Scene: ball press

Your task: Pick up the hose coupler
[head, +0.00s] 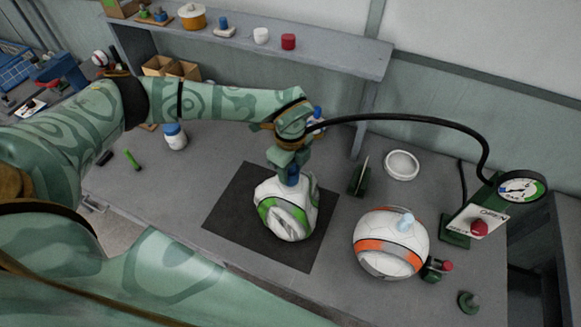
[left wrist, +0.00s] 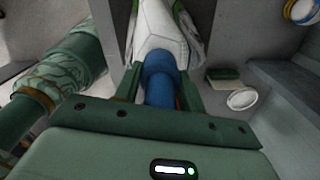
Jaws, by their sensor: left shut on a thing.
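My left gripper (head: 291,170) is shut on a blue cylindrical piece, which I take to be the hose coupler (left wrist: 160,82). In the left wrist view the coupler sits between the two green fingers and points at the ball. In the head view, the coupler is mostly hidden by the gripper. It stands over the top of a white ball with green panels (head: 287,207); I cannot tell whether they touch. A black hose (head: 400,117) arches from the gauge stand to my left wrist, where its end is hidden. My right gripper is not in view.
The green-panelled ball rests on a black mat (head: 228,228). To the right are an orange-and-white ball (head: 391,243) with a pale blue piece on top, a gauge (head: 521,188), a red knob (head: 479,228) and a white ring (head: 402,165). A shelf (head: 340,58) runs behind.

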